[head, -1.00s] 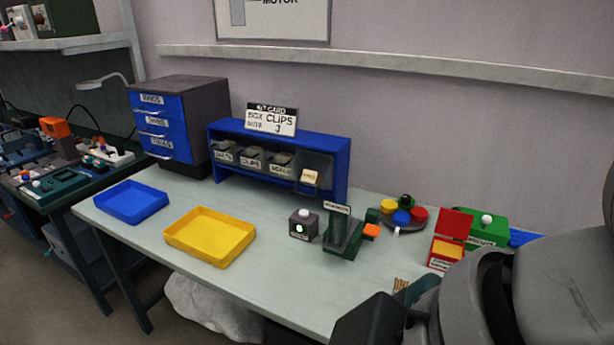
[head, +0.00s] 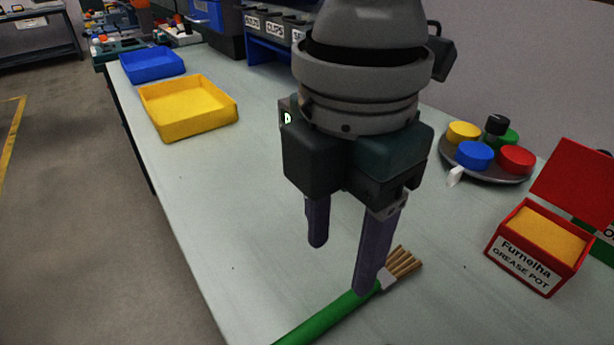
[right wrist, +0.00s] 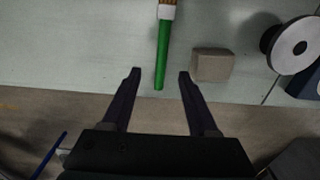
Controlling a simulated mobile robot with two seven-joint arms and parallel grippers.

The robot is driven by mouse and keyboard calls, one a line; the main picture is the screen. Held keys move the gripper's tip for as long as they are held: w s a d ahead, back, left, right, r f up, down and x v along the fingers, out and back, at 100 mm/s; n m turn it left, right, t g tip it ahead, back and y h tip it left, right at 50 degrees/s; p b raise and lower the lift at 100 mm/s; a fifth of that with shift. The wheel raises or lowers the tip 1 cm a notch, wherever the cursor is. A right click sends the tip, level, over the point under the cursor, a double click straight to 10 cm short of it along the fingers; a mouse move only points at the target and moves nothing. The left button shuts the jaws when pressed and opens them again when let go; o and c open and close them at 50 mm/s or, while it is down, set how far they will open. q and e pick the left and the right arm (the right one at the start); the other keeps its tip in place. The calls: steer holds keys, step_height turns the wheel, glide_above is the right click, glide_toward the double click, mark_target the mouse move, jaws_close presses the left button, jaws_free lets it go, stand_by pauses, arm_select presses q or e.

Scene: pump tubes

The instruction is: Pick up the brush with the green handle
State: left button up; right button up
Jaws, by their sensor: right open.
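The brush with the green handle (head: 325,318) lies on the table at the bottom of the head view, its tan bristles pointing right. The picture's lower edge cuts off its handle. My right gripper (head: 341,265) points down with its fingers apart and empty; one finger overlaps the brush near its pale ferrule. In the right wrist view the green handle (right wrist: 164,50) runs down from the top, and its end shows between the two open fingertips (right wrist: 160,75). I cannot tell the height of the fingertips above the handle. My left gripper is not in view.
A red grease pot box (head: 538,248) with its lid open stands at right. A round tray (head: 488,178) with coloured knobs is behind it. A yellow tray (head: 190,108) and blue tray (head: 153,64) are at far left. A grey block (right wrist: 212,65) is right of the handle.

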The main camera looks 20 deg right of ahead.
mark_target(330, 312)
steer(key=f, duration=0.2)
steer(key=shift+s+a+f, duration=0.1)
steer(key=shift+a+f, duration=0.2)
steer(key=shift+f, duration=0.1)
steer(key=f+b, duration=0.1)
steer(key=f, duration=0.5)
steer(key=shift+s, duration=0.2)
jaws_close()
